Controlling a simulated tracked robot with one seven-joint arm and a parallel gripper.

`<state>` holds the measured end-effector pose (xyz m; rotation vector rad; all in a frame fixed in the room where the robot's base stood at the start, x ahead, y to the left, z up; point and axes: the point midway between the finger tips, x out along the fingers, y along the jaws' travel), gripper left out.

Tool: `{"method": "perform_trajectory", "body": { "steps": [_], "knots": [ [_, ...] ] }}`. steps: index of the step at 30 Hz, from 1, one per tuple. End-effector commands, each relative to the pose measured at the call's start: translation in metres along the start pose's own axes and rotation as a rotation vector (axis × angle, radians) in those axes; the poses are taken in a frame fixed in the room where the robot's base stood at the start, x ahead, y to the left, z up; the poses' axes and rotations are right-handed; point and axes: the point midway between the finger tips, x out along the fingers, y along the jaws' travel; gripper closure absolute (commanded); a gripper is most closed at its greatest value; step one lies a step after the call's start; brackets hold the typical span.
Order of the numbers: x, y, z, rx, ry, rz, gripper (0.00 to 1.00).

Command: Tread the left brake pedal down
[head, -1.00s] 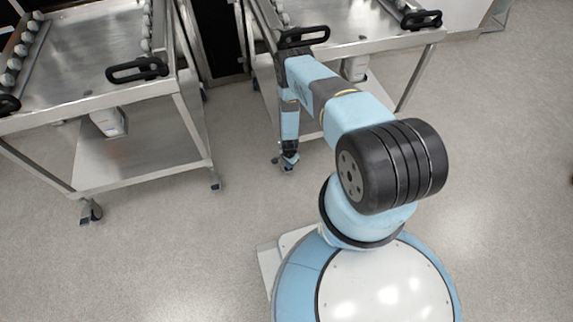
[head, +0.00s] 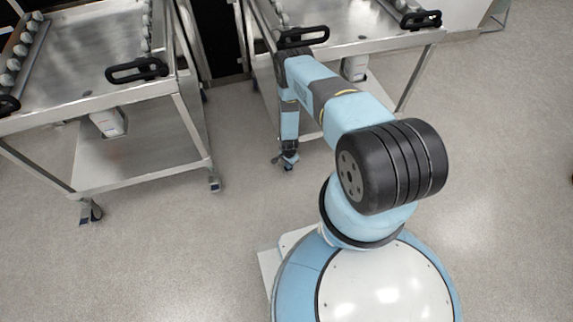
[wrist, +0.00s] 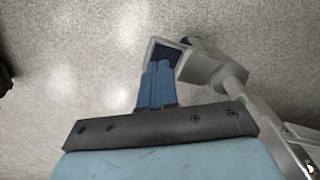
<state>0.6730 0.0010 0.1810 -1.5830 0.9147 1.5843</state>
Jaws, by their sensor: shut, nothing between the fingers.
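My gripper (wrist: 157,66) is shut and empty, its two blue fingers side by side. It also shows low over the floor in the head view (head: 289,165), at the front left leg of the right trolley. In the wrist view the fingertips overlap the near edge of the brake pedal (wrist: 166,52), a dark blue plate in a pale grey frame. I cannot tell whether they touch it or how far it is pressed. The grey caster (wrist: 215,68) is beside the fingers, on the right. In the head view my gripper largely hides this caster and pedal.
The right trolley (head: 385,40) has black handles, and its leg (wrist: 270,130) runs close to the right of my gripper. Another steel trolley (head: 75,60) stands at the left with casters (head: 215,183). The floor between and in front is clear.

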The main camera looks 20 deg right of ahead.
Motion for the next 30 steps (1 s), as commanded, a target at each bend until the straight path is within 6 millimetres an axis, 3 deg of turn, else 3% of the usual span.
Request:
{"method": "perform_trajectory", "body": {
  "steps": [30],
  "knots": [
    [0.019,0.0,0.001,-0.001,0.0,0.0,1.0]
  ]
}}
